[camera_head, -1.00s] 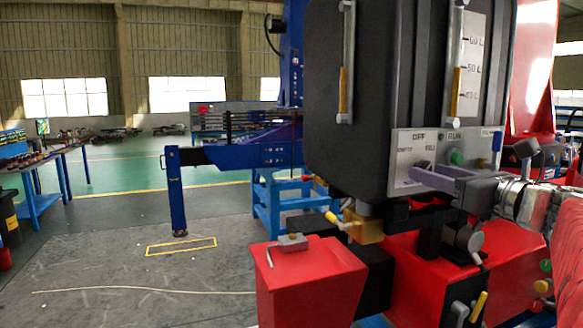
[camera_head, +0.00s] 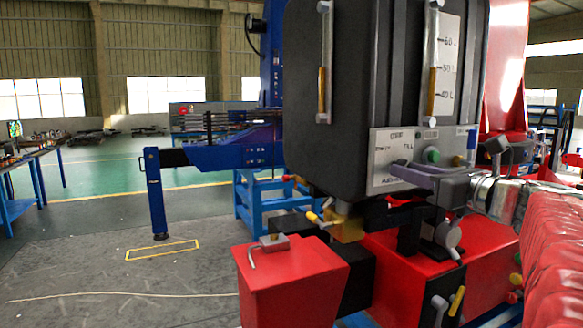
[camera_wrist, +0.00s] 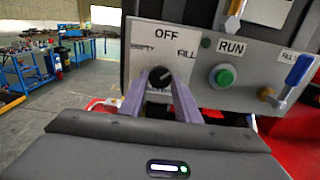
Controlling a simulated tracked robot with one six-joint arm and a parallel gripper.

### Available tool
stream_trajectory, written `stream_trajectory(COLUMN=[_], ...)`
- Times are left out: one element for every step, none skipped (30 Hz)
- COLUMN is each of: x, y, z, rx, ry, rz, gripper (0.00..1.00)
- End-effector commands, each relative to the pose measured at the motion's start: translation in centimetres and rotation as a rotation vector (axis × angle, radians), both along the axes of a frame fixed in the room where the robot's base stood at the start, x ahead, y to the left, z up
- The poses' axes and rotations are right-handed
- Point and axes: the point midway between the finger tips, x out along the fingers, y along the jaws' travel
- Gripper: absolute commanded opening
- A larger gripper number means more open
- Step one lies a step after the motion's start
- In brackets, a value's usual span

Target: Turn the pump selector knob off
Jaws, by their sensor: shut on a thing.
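The selector knob (camera_wrist: 160,77) is small, round and black, on a grey panel (camera_wrist: 214,52) under the word OFF. EMPTY is printed to its left and FILL to its right. A small light mark shows on the knob, but I cannot tell clearly which label it points to. My gripper (camera_wrist: 161,82) has its two purple fingers on either side of the knob and is shut on it. In the head view, my gripper (camera_head: 393,169) reaches the panel (camera_head: 381,176) from the right, and its fingers hide the knob there.
A green button (camera_wrist: 224,77) under RUN and a blue-handled lever (camera_wrist: 298,70) are right of the knob. The panel is on a black tank (camera_head: 345,80) above red housings (camera_head: 290,285). A yellow-handled valve (camera_head: 314,217) sits below. Open floor lies left.

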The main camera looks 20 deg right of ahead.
Motion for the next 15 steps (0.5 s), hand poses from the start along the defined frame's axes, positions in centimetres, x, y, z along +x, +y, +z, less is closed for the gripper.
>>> stream_trajectory(x=[-0.02,-0.02,-0.03,-0.02,-0.02,-0.02,-0.02,-0.02,-0.02,-0.02,-0.02,-0.02,-0.02,-0.02,-0.02], y=[-0.17,-0.14,-0.11,-0.09,-0.08,-0.06,-0.06,-0.05,-0.05,-0.04,-0.04,-0.04,-0.04,-0.04,-0.05], z=[0.02,0.01,0.01,0.01,0.01,0.01,0.01,0.01,0.01,0.01,0.01,0.01,0.01,0.01,0.01], rx=[0.0,-0.001,-0.004,-0.007,-0.011,-0.019,-0.025,-0.032,-0.045,-0.056,-0.067,-0.087,-0.101,-0.119,-0.142], ry=[-0.001,-0.001,-0.001,-0.001,-0.001,-0.002,-0.002,-0.002,-0.003,-0.003,-0.004,-0.004,-0.004,-0.004,-0.005], rz=[-0.01,-0.01,-0.011,-0.011,-0.011,-0.011,-0.011,-0.011,-0.011,-0.011,-0.011,-0.011,-0.011,-0.01,-0.01], gripper=[0.07,0.07,0.07,0.07,0.07,0.07,0.07,0.07,0.07,0.07,0.07,0.07,0.07,0.07,0.07])
